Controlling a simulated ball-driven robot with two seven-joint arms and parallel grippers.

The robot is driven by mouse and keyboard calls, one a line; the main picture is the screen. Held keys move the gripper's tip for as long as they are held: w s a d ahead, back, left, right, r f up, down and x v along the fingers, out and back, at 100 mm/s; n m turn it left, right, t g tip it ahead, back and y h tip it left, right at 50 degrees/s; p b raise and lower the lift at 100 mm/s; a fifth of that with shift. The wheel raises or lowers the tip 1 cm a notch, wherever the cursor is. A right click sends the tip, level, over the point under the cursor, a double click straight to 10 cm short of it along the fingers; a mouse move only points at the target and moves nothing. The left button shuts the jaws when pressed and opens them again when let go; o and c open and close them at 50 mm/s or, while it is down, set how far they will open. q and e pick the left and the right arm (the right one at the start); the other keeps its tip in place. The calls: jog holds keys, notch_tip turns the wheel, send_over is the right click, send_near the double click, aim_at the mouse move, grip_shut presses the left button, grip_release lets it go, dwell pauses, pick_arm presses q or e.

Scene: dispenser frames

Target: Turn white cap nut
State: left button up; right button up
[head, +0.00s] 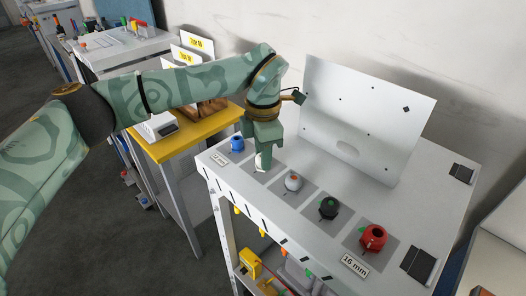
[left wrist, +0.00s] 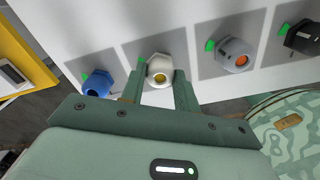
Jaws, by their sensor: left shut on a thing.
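The white cap nut (head: 260,161) stands on its grey square on the white bench, mostly hidden by my gripper in the head view. In the left wrist view the white cap nut (left wrist: 159,69) sits between the two fingers. My left gripper (head: 266,158) reaches down from above and is shut on it; in the left wrist view the fingers (left wrist: 160,80) touch its sides. A green marker (left wrist: 141,60) shows beside the nut at its upper left. My right gripper is not in view.
A blue nut (head: 237,143) stands on the left. Grey (head: 293,182), black (head: 328,208) and red (head: 373,237) nuts stand in a row to the right. A tilted white panel (head: 365,120) rises behind. A yellow-topped table (head: 185,138) is at the left.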

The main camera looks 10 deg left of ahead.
pick_arm(q)
jog(key=n, duration=0.5)
jog(key=shift+n, duration=0.3)
jog(key=n, duration=0.6)
jog(key=shift+w, duration=0.1)
jog(key=n+b, duration=0.1)
jog(key=n, duration=0.4)
jog(key=shift+r+n+b, duration=0.1)
jog(key=shift+n+b, duration=0.5)
jog(key=shift+n, duration=1.7)
jog(key=o, duration=1)
